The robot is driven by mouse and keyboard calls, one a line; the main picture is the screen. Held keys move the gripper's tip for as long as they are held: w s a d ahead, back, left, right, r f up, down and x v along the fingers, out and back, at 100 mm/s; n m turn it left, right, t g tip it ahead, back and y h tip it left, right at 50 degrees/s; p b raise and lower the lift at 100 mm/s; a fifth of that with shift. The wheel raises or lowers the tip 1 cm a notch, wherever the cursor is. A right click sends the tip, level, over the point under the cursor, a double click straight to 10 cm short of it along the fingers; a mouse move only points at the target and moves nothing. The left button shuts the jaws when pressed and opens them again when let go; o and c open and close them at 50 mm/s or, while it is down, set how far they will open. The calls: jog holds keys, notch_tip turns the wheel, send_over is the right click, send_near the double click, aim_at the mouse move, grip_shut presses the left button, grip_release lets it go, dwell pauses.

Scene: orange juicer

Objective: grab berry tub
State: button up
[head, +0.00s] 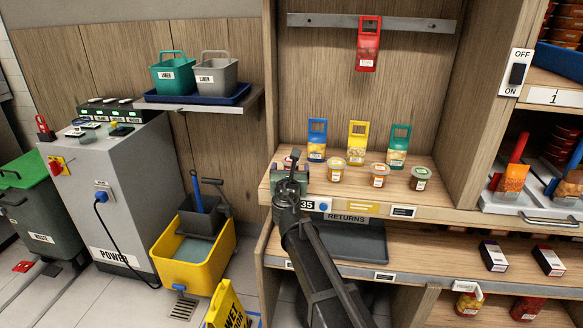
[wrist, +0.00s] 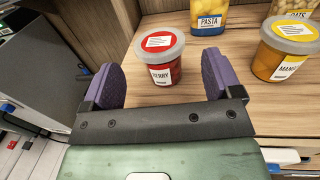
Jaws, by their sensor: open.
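The berry tub (wrist: 159,60) is a small round tub with red contents, a grey lid and a white label reading BERRY. It stands upright on the wooden shelf (wrist: 185,110). In the wrist view my gripper (wrist: 165,72) is open, with one purple pad on each side of the tub. The tub sits between and slightly beyond the pads, and I cannot tell whether either pad touches it. In the head view my gripper (head: 291,168) is at the shelf's left end, and the berry tub (head: 290,160) is mostly hidden behind it.
A mango tub (wrist: 286,48) stands to the right, with a pasta pack (wrist: 209,18) behind. Further tubs (head: 378,175) and upright packs (head: 357,142) share the shelf. A red pack (head: 367,45) hangs above. A grey power cabinet (head: 110,190) stands left.

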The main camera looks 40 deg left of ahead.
aim_at(290, 165)
jog(key=x, duration=0.5)
jog(key=shift+a+r, duration=0.1)
jog(key=c, duration=0.8)
jog(key=shift+r, duration=0.1)
jog(key=shift+c, duration=0.2)
